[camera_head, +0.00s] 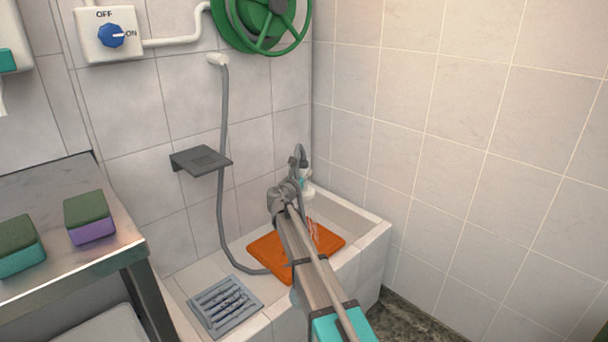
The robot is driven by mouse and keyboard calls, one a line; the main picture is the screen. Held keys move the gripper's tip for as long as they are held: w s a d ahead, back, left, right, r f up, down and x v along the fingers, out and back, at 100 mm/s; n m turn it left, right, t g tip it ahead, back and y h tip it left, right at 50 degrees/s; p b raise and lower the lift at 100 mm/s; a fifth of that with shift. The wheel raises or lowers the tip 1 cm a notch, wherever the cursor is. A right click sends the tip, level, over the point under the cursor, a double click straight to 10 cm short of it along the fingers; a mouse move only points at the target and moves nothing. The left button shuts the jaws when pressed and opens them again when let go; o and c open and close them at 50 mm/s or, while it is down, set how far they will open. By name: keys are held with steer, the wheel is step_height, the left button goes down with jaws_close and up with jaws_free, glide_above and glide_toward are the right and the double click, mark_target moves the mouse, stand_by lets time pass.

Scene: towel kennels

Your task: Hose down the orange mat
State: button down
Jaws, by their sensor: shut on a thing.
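The orange mat (268,254) lies flat in the tiled wash basin (366,226), partly hidden behind my arm. My gripper (301,183) is above the mat, over the basin's back right part, shut on the spray head (307,189). Its fingers are small and mostly hidden by my wrist. Thin streaks of water fall from the head onto the right part of the mat. The grey hose (221,160) runs from a wall outlet down into the basin and passes behind my arm. The blue knob (111,36) points toward ON.
A grey drain grate (226,305) is at the basin's front left. An empty-looking dark wall bracket (201,159) juts out above the basin. A green hose reel (263,22) hangs higher. A metal table (48,188) with two sponges (90,217) stands at left. Tiled wall bounds the right.

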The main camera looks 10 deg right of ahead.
steer(key=s+a, duration=0.6)
steer(key=a, duration=0.2)
stand_by(2.6)
steer(key=shift+s+a, duration=0.1)
steer(key=shift+a, duration=0.1)
steer(key=shift+r, duration=0.15)
stand_by(0.6)
